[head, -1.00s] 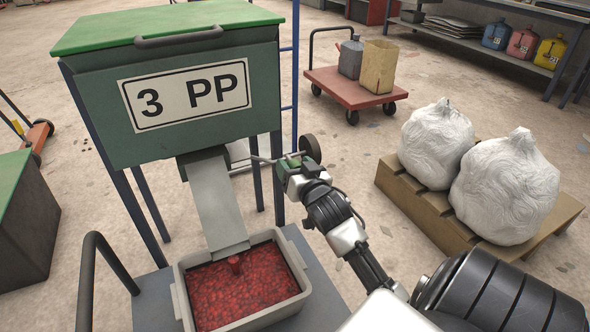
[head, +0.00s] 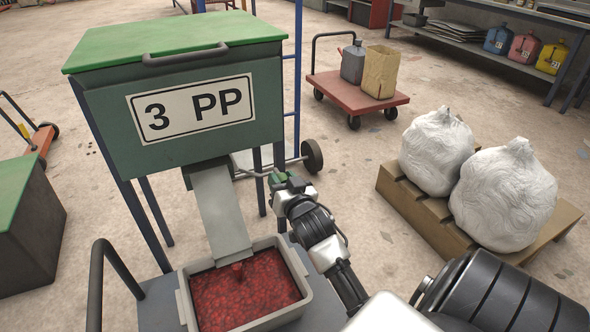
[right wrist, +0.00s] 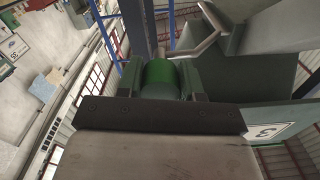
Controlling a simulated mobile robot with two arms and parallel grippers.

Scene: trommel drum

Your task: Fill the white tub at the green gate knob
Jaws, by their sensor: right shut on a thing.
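The pale grey-white tub (head: 297,268) stands under the chute (head: 220,212) of the green hopper (head: 112,140) labelled 3 PP. Red granules (head: 245,292) cover its inside to a little below the rim, with a small heap at the chute's lip. My right gripper (head: 277,182) is beside the chute, at the end of the thin gate lever (head: 250,174). In the right wrist view the green gate knob (right wrist: 160,78) sits between its two fingers, which are shut on it. The inside of the gate is hidden. My left gripper is out of view.
A wooden pallet (head: 415,215) with two white sacks (head: 505,195) stands at the right. A red cart (head: 352,92) with containers is behind. A dark bent handle (head: 97,275) rises left of the tub. Floor is clear between cart and pallet.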

